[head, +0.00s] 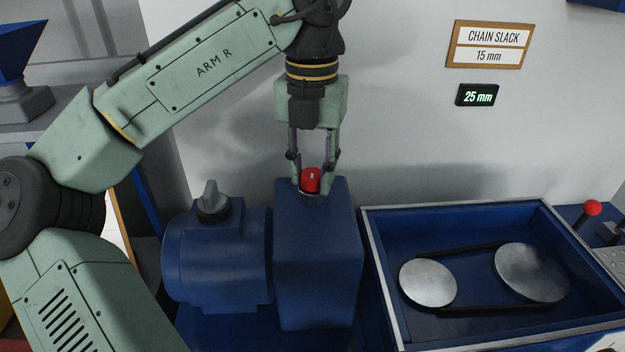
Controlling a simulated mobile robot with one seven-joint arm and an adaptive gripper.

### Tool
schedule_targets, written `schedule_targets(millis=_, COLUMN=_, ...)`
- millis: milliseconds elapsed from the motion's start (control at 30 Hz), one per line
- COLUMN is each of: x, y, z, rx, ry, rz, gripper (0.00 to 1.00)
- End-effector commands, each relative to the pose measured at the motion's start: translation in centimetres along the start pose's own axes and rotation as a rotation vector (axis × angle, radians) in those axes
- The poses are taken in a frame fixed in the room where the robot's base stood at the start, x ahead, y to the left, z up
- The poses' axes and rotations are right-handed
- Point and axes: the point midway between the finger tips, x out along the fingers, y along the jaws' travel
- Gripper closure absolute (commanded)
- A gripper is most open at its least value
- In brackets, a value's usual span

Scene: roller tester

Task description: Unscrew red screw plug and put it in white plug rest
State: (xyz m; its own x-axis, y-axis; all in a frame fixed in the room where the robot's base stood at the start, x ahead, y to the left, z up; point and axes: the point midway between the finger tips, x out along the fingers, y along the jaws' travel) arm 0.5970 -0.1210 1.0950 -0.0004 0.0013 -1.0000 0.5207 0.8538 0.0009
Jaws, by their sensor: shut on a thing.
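The red screw plug (311,180) is on top of the blue gearbox-like housing (318,255), at its upper edge. A pale ring shows around the base of the plug. My gripper (312,177) points straight down from above and is shut on the red plug, with one finger on each side. Whether the plug's thread is still in the housing cannot be told from this view. I do not see a white plug rest clearly in the head view.
A blue motor (216,255) with a grey knob adjoins the housing on the left. A blue tray (480,205) with two metal discs and a dark chain lies to the right. A red-knobbed lever (592,208) stands at the far right. The wall is behind.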

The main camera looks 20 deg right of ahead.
Motion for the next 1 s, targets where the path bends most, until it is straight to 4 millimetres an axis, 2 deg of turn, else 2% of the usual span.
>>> schedule_targets(millis=633, x=0.00, y=-0.03, z=0.00, rx=-0.019, ry=0.000, rz=-0.001, gripper=1.00)
schedule_targets(millis=767, x=0.03, y=-0.02, z=0.02, rx=-0.165, ry=0.001, rz=-0.001, gripper=1.00)
schedule_targets(millis=1000, x=0.04, y=-0.04, z=0.02, rx=-0.543, ry=0.001, rz=-0.001, gripper=1.00)
